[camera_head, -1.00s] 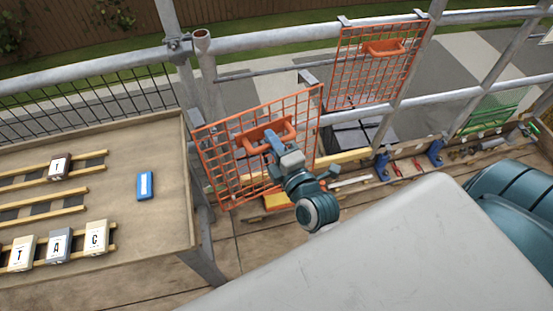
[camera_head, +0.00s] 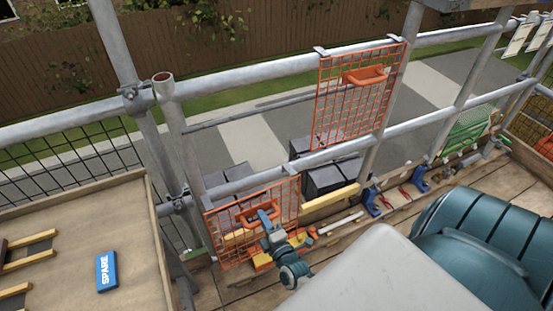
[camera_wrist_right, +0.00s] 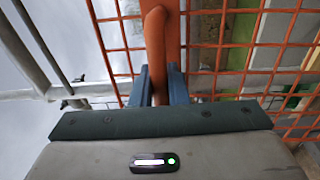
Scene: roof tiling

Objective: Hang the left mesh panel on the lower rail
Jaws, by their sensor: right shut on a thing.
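The left mesh panel (camera_head: 289,203), an orange grid with an orange handle (camera_head: 246,219), stands roughly upright at the scaffold. My right gripper (camera_head: 266,218) is shut on its handle. In the right wrist view the handle (camera_wrist_right: 155,35) runs between the blue fingers (camera_wrist_right: 157,82), with the grid (camera_wrist_right: 230,50) behind. The panel's top edge is close along the lower rail (camera_head: 413,123), a grey tube. I cannot tell whether its hooks sit over the rail. My left gripper is out of view.
Another orange mesh panel (camera_head: 330,97) hangs from the upper rail (camera_head: 240,70). Tools and blue clamps (camera_head: 420,178) line the deck edge at right. A scaffold post (camera_head: 178,130) stands left of the held panel.

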